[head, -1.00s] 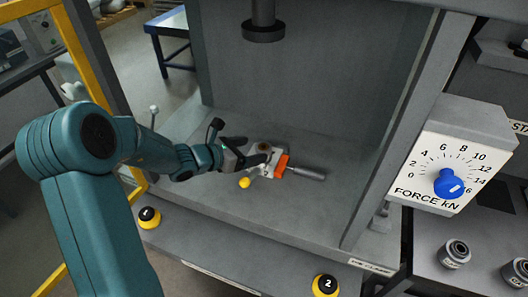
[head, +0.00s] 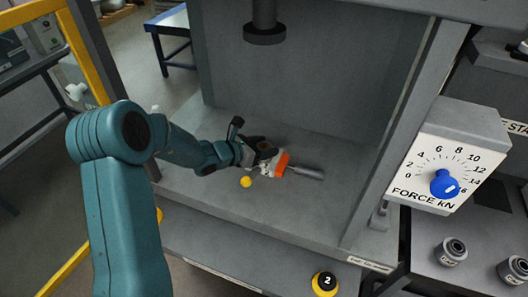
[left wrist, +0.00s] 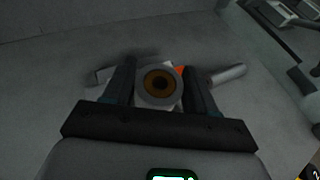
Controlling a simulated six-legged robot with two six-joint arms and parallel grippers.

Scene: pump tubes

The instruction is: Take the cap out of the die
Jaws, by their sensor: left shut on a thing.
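The die is a small pale block with an orange part (head: 283,162) on the press bed; a grey cylinder (head: 307,172) sticks out to its right. My left gripper (head: 264,156) is over the block and hides much of it. In the left wrist view the fingers (left wrist: 160,88) are on either side of a round grey piece with a brown-amber centre, which looks like the cap (left wrist: 158,101). The gripper is shut on it. I cannot tell whether the cap is still seated in the die. Orange (left wrist: 180,70) shows behind it. My right gripper is not in view.
A dark press ram (head: 264,35) hangs above the bed, well clear of the gripper. A grey post (head: 400,130) and the force dial box (head: 455,150) stand at the right. The bed around is clear.

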